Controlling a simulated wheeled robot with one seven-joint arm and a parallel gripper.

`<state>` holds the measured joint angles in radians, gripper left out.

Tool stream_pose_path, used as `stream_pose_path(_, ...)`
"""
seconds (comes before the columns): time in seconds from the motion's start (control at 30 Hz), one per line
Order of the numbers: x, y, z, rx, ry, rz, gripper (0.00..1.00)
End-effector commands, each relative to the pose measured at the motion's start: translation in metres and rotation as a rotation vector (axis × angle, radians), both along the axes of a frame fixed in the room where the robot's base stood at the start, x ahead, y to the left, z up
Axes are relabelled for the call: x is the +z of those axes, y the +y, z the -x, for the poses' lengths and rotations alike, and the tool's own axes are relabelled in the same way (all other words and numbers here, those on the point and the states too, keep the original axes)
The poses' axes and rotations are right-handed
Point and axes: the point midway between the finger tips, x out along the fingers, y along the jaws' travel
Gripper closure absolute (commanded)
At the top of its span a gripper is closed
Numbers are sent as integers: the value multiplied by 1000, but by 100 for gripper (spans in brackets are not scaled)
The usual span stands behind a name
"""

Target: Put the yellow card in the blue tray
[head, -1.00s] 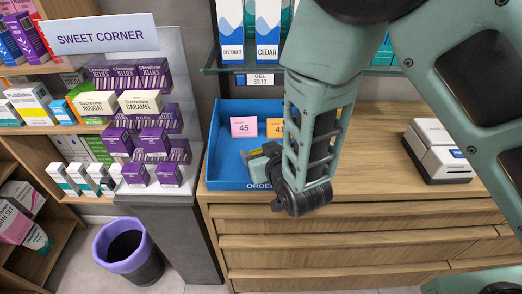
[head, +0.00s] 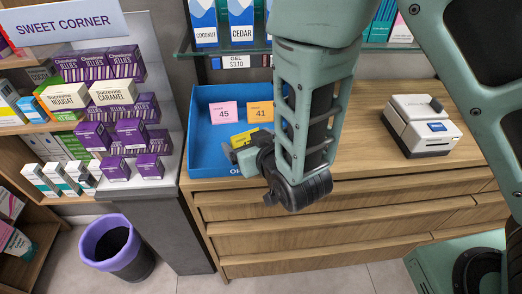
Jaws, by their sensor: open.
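The yellow card (head: 242,138) shows just behind my gripper, within the outline of the blue tray (head: 205,160). Its lower part is hidden by the gripper, and I cannot tell whether it lies flat or leans. The blue tray stands on the wooden counter, with its front right part hidden by my arm. My gripper (head: 232,154) is open, over the front of the tray and close to the yellow card. Whether it touches the card is not clear.
A pink card (head: 224,113) marked 45 and an orange card (head: 260,112) marked 41 stand toward the tray's back. A white card machine (head: 422,126) stands to the right on the counter (head: 365,150). Purple boxes (head: 131,132) fill the left stand. A bin (head: 117,247) is below.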

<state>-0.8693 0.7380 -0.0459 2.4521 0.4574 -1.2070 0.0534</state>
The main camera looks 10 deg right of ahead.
Motion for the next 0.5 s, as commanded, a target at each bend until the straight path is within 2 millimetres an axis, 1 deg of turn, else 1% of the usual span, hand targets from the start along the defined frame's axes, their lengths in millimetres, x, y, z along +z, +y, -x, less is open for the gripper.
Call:
stream_pose_path(0.03,3,-3,12,4,1,-1,14)
stream_pose_path(0.07,6,-6,18,4,0,-1,14)
stream_pose_path(0.1,14,-8,23,3,2,3,14)
stream_pose_path(0.27,26,-17,45,2,4,5,14)
stream_pose_path(0.5,30,-19,53,0,2,4,14)
